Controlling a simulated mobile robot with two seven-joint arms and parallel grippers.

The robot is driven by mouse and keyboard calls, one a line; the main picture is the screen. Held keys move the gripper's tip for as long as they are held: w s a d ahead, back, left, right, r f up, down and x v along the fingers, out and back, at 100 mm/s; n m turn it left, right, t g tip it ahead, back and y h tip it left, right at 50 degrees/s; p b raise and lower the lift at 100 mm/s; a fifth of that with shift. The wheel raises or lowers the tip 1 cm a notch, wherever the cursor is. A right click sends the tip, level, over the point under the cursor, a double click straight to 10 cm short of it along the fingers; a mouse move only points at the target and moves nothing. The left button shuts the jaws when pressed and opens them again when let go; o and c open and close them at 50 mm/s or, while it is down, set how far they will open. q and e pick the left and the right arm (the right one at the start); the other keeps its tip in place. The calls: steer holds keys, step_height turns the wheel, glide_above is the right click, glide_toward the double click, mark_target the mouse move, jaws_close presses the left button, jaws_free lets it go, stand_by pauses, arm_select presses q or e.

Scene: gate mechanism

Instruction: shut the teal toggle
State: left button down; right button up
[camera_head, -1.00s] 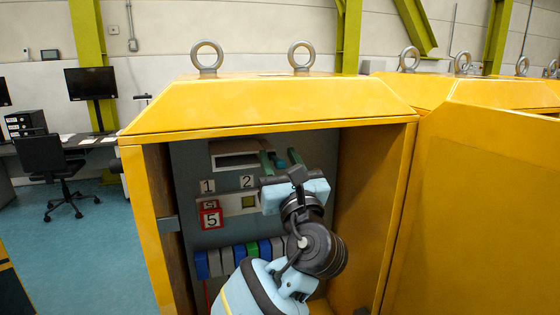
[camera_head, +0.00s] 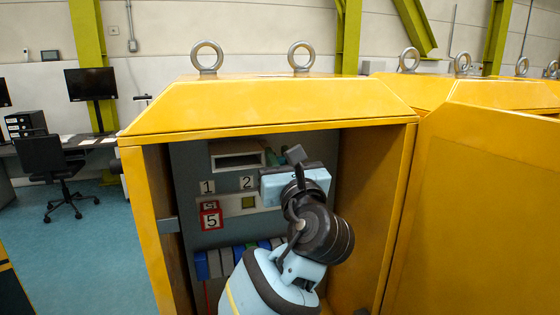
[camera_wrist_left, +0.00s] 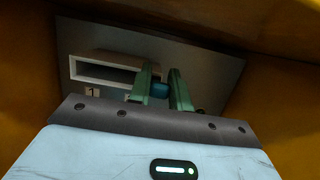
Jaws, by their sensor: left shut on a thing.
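The teal toggle (camera_wrist_left: 160,90) shows in the left wrist view as a small blue-teal piece between the two green fingers, in front of the grey panel. My left gripper (camera_wrist_left: 161,73) is shut on it, with one finger on each side. In the head view my left gripper (camera_head: 272,157) reaches into the yellow cabinet at the panel's upper right. There its blue body and black wrist hide most of the fingers and the toggle. My right gripper is in neither view.
The yellow cabinet (camera_head: 270,104) encloses the panel closely, with its door (camera_head: 480,210) open at right. The panel bears a light-framed slot (camera_head: 237,161), number plates, a red-framed 5 plate (camera_head: 211,220) and a row of coloured blocks (camera_head: 214,263), partly behind my arm.

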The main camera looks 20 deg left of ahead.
arm_select(q)
steer(key=shift+w+a+r+g+h, duration=0.2)
steer(key=shift+r+g+h, duration=0.35)
steer(key=shift+g, duration=0.3)
steer(key=shift+w+a+r+g+h, duration=0.1)
steer(key=shift+w+r+g+h, duration=0.2)
steer(key=shift+g+h, duration=0.45)
steer(key=shift+r, duration=0.1)
steer(key=c, duration=1.3)
jaws_free()
steer(key=shift+s, duration=0.1)
steer(key=shift+v, duration=3.9)
steer(key=shift+d+r, duration=0.1)
